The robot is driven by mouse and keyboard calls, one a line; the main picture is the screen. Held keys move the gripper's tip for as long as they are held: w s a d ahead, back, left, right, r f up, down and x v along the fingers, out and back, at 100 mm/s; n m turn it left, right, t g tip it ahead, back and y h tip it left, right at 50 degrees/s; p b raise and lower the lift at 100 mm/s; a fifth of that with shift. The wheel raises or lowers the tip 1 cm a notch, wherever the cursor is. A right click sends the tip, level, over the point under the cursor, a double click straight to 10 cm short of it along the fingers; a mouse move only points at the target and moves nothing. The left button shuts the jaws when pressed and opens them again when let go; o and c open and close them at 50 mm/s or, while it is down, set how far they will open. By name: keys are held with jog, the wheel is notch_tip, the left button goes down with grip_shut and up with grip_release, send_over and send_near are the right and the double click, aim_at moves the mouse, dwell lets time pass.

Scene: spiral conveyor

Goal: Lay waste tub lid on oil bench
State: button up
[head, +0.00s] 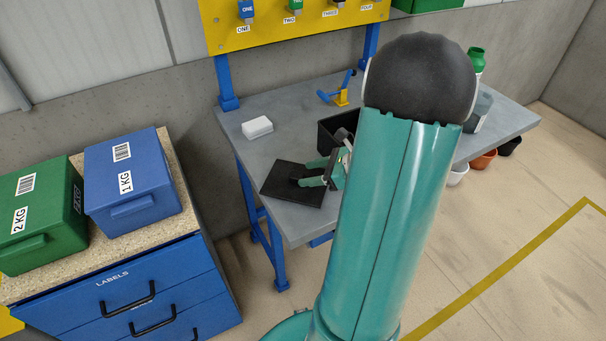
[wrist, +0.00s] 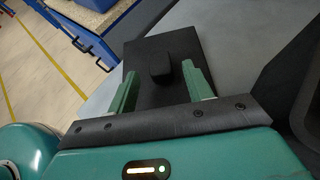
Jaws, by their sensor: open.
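The waste tub lid (head: 280,189) is a flat black square plate with a raised black handle (wrist: 159,64). It appears to lie flat on the grey oil bench (head: 291,222), one corner close to the bench's left edge. In the wrist view the lid (wrist: 146,43) is straight ahead of my gripper (wrist: 160,82). The green fingers are open, one on each side of the handle with gaps between. In the head view my gripper (head: 312,177) is low over the lid, partly hidden by my arm. A black open tub (head: 328,137) stands behind it, partly hidden.
A white block (head: 257,128) and a blue and yellow tool (head: 341,95) lie farther back on the bench. A green-capped bottle (head: 476,62) stands at right. Blue (head: 136,185) and green (head: 38,222) boxes top the drawer cabinet at left. The bench's back left is mostly clear.

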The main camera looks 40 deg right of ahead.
jog(key=v, duration=0.9)
jog(key=w+a+r+n+g, duration=0.25)
jog(key=a+n, duration=0.35)
jog(key=a, duration=0.3)
jog(key=w+a+r+n+g, duration=0.2)
jog(key=a+r+n+g, duration=0.15)
jog(key=a+n, duration=0.5)
jog(key=s+a+r+n+h, duration=0.2)
jog(key=a+r+n+h, duration=0.1)
jog(key=a+n, duration=0.5)
jog(key=s+a+r+n+t+h, duration=0.1)
jog(key=s+a+r+n+h, duration=0.2)
jog(key=a+n, duration=0.4)
jog(key=shift+a+n, duration=0.35)
jog(key=shift+a, duration=0.2)
jog(key=c, duration=0.3)
